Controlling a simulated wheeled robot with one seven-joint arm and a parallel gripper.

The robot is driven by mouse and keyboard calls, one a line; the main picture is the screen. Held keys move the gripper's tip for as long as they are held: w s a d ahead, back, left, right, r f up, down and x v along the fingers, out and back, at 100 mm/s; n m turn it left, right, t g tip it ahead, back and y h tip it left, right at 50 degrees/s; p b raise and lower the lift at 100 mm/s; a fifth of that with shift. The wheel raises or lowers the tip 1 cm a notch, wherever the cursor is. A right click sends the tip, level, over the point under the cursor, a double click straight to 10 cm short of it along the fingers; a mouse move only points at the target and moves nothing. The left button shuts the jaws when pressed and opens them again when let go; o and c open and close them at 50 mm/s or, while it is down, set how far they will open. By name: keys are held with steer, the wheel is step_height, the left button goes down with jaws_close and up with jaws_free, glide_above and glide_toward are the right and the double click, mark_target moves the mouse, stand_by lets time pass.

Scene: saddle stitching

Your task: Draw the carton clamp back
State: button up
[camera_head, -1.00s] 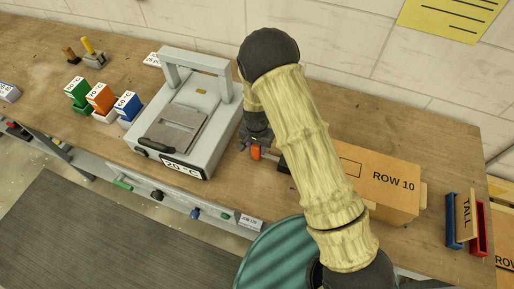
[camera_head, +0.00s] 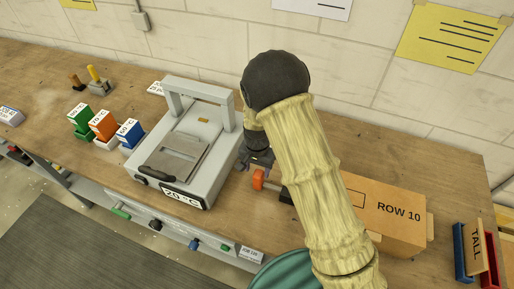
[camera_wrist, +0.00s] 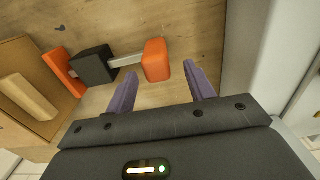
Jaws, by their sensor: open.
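The carton clamp has an orange knob (camera_wrist: 157,60) on a short metal rod, a black block (camera_wrist: 95,65) and an orange pad (camera_wrist: 62,72) at the carton (camera_wrist: 40,62). In the head view its knob (camera_head: 259,180) shows just below my gripper (camera_head: 258,160). In the wrist view the two purple fingers of my gripper (camera_wrist: 161,74) are open and apart. The knob sits at the gap between their tips, nearer than the black block. I cannot tell whether the fingers touch it. My arm hides part of the clamp and carton in the head view.
A grey press (camera_head: 180,145) stands just left of my gripper. The carton marked ROW 10 (camera_head: 395,215) is at the right, beside a red and blue holder (camera_head: 480,250) marked TALL. Green, orange (camera_head: 103,124) and blue blocks stand further left. A wall runs behind the bench (camera_head: 60,60).

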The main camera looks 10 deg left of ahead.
step_height(320, 180, up, 13)
steer(key=b, duration=0.2)
steer(key=shift+f, duration=0.2)
steer(key=shift+a, duration=0.1)
steer(key=s+d+r+n+t, duration=0.1)
steer(key=s+d+r, duration=0.1)
steer(key=s+d, duration=0.4)
steer(key=s+d+r+n+t, duration=0.1)
steer(key=s+d, duration=0.6)
steer(key=d, duration=1)
steer(key=shift+r+n+t, duration=0.3)
steer(key=shift+r, duration=0.25)
steer(key=shift+d, duration=0.1)
stand_by(0.7)
